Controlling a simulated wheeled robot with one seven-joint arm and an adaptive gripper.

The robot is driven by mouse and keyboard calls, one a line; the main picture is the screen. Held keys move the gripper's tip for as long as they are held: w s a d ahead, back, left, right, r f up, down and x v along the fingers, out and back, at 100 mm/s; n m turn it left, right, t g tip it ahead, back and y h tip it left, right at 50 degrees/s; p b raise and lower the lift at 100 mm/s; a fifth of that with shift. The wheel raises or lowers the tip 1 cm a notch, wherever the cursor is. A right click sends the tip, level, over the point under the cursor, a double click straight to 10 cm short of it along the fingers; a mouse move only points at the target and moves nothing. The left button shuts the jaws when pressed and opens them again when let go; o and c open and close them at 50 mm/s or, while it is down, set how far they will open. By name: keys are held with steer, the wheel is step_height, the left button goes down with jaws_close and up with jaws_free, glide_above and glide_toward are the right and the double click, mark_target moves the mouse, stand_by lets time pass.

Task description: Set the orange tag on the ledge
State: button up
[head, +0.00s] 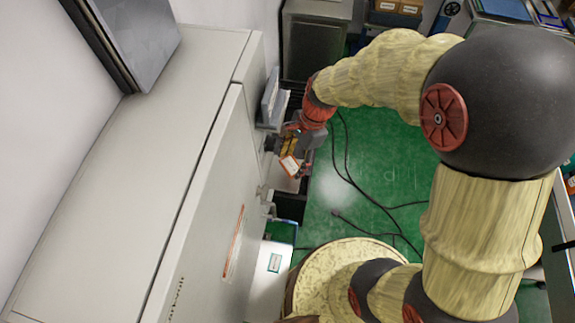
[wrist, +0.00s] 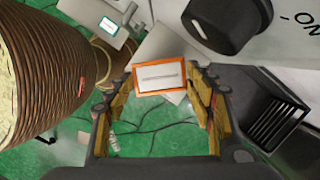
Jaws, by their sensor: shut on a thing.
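The orange tag (wrist: 165,77), a white card with an orange border and a line of print, sits between the fingertips of my gripper (wrist: 162,84) in the wrist view. My gripper is shut on it, with a ridged yellow-brown finger at each side. In the head view the tag (head: 290,166) hangs tilted at my gripper (head: 289,150), beside the pale machine's side. A plain grey plate shows just behind the tag in the wrist view (wrist: 170,45). I cannot tell whether this is the ledge, or whether the tag touches it.
The long pale machine (head: 190,170) fills the left of the head view. A black knob (wrist: 228,22) on a white panel marked ON is close to the tag in the wrist view. Black cables (head: 350,180) lie on the green floor (head: 385,170).

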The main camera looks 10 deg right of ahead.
mark_target(287, 167)
steer(key=shift+w+a+f, duration=0.25)
steer(key=shift+a+f, duration=0.1)
steer(key=shift+f, duration=0.2)
steer(key=shift+w+a+f, duration=0.25)
steer(key=shift+a+f, duration=0.1)
steer(key=shift+f, duration=1.75)
steer(key=shift+f, duration=0.15)
steer(key=o, duration=1.4)
steer(key=shift+c, duration=0.2)
steer(key=shift+v, duration=3.9)
steer(key=shift+w, duration=0.1)
